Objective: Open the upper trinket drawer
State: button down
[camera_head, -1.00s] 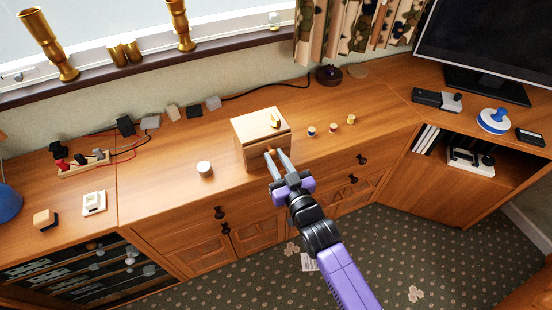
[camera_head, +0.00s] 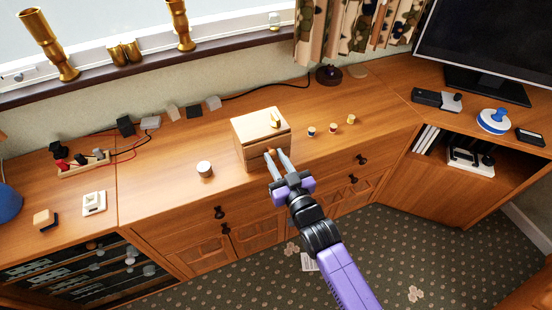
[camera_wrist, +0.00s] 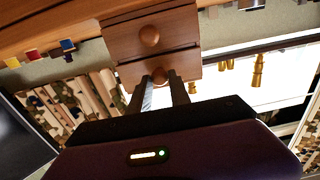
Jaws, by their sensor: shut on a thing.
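The small wooden trinket box (camera_head: 248,131) stands on the long cabinet top, with a gold piece on its lid. The wrist view is upside down and shows two drawer fronts, each with a round knob. The upper drawer (camera_wrist: 128,74) is the lower one in that picture; its knob (camera_wrist: 160,75) sits between my fingertips. The lower drawer's knob (camera_wrist: 150,36) is free. My gripper (camera_head: 277,155) is at the box's front, also seen in the wrist view (camera_wrist: 164,82), and is shut on the upper knob. I cannot tell any clear opening of the drawer.
A white cylinder (camera_head: 205,169) stands left of the box. Several small coloured pieces (camera_head: 333,127) stand to its right. A power strip (camera_head: 84,162) with plugs lies far left. The cabinet top (camera_head: 170,195) in front of the box is mostly clear.

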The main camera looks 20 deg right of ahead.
jog(key=s+p, duration=0.1)
jog(key=s, duration=0.5)
jog(key=shift+s, duration=0.35)
jog(key=c, duration=1.2)
grip_release()
jog(key=shift+w, duration=0.1)
jog(key=s, duration=0.8)
jog(key=shift+b, duration=0.35)
jog(key=shift+w+d, duration=0.1)
